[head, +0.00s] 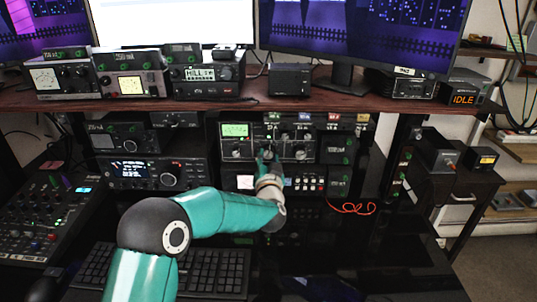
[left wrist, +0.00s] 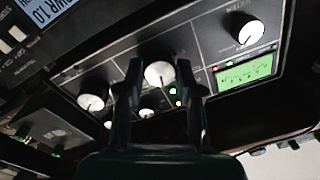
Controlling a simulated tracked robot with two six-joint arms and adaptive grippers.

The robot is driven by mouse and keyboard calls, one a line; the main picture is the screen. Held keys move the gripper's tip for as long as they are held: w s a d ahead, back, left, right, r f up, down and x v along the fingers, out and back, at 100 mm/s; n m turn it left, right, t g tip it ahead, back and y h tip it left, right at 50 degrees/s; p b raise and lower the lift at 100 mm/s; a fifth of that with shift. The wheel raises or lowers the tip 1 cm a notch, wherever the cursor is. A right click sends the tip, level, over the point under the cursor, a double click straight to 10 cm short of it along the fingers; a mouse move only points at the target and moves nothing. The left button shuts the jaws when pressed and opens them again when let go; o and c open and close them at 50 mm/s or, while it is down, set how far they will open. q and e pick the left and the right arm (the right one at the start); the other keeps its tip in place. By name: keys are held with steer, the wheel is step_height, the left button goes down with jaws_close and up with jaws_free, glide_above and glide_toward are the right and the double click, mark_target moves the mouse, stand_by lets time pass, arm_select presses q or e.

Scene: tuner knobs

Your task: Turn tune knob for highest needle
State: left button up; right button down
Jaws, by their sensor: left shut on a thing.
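The tuner (head: 283,140) is a dark panel on the rack below the shelf, with several white-faced knobs. Its lit green meter (head: 235,130) is at its left end in the head view and at the right in the left wrist view (left wrist: 245,72). The needle is too fine to read. My left gripper (head: 266,160) is at the middle knob. In the left wrist view its two dark fingers (left wrist: 161,78) are on either side of this knob (left wrist: 160,72), shut on it. The knob's label is not readable. My right gripper is not in view.
White knobs stand on either side of the held one in the left wrist view, one at the upper right (left wrist: 250,32), one at the left (left wrist: 91,100). Radios and a mixer (head: 45,215) fill the left. An orange cable (head: 352,208) hangs at the right.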

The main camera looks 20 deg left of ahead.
arm_select(q)
steer(key=o, duration=1.2)
steer(key=shift+d, duration=0.15)
steer(key=shift+c, duration=0.2)
steer(key=v, duration=1.2)
stand_by(0.7)
